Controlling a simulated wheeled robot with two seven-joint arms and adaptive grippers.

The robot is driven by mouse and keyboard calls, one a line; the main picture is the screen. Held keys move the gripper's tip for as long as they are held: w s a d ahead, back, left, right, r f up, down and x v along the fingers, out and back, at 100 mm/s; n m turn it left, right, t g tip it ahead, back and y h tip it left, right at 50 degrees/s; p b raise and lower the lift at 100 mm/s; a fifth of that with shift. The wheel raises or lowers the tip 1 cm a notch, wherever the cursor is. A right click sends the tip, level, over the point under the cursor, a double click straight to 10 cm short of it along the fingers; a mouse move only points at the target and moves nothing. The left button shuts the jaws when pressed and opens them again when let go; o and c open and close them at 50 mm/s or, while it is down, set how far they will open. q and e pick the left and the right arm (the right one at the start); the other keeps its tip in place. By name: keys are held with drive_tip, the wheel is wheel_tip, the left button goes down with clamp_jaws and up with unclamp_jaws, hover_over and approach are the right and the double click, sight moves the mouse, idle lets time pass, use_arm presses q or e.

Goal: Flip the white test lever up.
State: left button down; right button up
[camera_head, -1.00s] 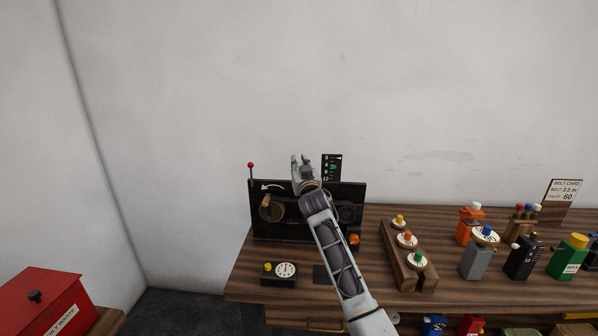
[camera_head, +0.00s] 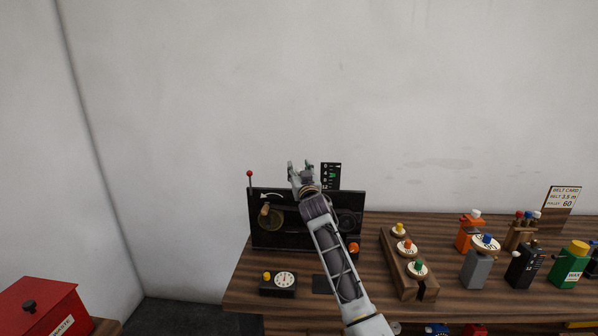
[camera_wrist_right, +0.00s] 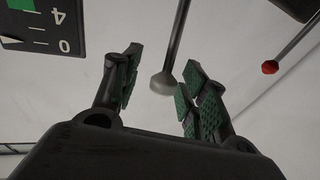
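The white test lever (camera_wrist_right: 165,84) shows in the right wrist view as a dark rod with a pale, flared tip. Its tip lies in the gap between the fingers of my right gripper (camera_wrist_right: 157,92), with visible space on both sides. In the head view my right gripper (camera_head: 301,167) is open at the top edge of the black test panel (camera_head: 290,240), just left of the scale card, and the lever cannot be made out there. My left gripper is not in view.
A red-tipped rod (camera_head: 250,174) stands at the panel's left, above a crank with a wooden handle (camera_head: 265,209). The scale card (camera_head: 331,176) is close on the gripper's right. A small dial box (camera_head: 278,284) sits in front. A wooden block with knobs (camera_head: 408,264) stands right.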

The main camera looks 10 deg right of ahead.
drive_tip(key=shift+a, duration=0.1)
drive_tip(key=shift+f, duration=0.1)
drive_tip(key=s+f, duration=0.1)
drive_tip(key=s, duration=1)
drive_tip(key=shift+s+f, duration=0.35)
drive_tip(key=shift+s, duration=0.05)
idle(0.3)
idle(0.3)
